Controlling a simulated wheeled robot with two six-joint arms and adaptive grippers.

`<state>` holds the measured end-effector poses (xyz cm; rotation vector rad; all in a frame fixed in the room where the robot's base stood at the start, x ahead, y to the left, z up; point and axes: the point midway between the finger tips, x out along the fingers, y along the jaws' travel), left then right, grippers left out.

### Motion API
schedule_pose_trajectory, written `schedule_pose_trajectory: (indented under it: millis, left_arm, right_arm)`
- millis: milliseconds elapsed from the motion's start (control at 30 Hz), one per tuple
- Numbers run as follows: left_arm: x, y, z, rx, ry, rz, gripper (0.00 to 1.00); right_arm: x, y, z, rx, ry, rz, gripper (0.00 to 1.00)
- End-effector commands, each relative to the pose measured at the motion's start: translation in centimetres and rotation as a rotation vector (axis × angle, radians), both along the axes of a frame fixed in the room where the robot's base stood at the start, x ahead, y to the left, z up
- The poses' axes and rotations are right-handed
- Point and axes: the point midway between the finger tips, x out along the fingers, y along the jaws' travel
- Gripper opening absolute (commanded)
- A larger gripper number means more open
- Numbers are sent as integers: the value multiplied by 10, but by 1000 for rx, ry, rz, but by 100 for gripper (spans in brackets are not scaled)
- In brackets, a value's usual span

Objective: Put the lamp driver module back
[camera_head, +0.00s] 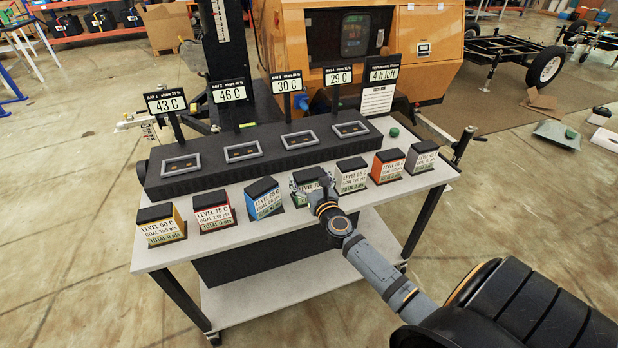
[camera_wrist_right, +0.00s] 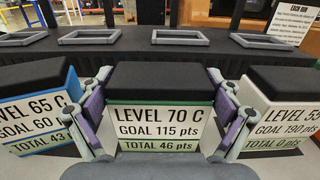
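The lamp driver modules are black-topped blocks with level labels, standing in a row along the front of the white table. My right gripper (camera_head: 322,196) is at the green LEVEL 70 C module (camera_wrist_right: 158,118), reading TOTAL 46 pts. In the right wrist view its fingers (camera_wrist_right: 163,112) flank the module's two sides. Whether they press on it is not clear. The module stands level with its neighbours; the gripper partly hides it in the head view. The blue LEVEL 65 C module (camera_head: 264,199) is to its left and a white module (camera_head: 351,176) to its right. My left gripper is not in view.
Behind the row, a dark unit (camera_head: 160,158) has four framed bays, with no module standing in them. Temperature signs (camera_head: 166,102) rise behind it. A green button (camera_head: 394,132) is at the back right. Neighbouring modules leave narrow gaps beside my fingers.

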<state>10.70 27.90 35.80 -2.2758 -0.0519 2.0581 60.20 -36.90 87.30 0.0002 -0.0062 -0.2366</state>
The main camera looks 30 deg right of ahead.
Motion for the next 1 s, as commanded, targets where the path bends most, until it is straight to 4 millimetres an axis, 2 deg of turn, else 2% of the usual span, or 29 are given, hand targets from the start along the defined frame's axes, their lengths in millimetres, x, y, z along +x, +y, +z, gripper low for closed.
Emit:
schedule_pose_trajectory:
  millis: [467,567,800,1000]
  left_arm:
    - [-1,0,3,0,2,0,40]
    - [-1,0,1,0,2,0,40]
    - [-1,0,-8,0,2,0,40]
    - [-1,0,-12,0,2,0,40]
  right_arm:
    - [-3,1,3,-1,2,0,100]
    - [-21,5,1,-1,3,1,100]
    - [-79,19,-1,-2,5,2,100]
    - [-110,27,1,-1,2,1,100]
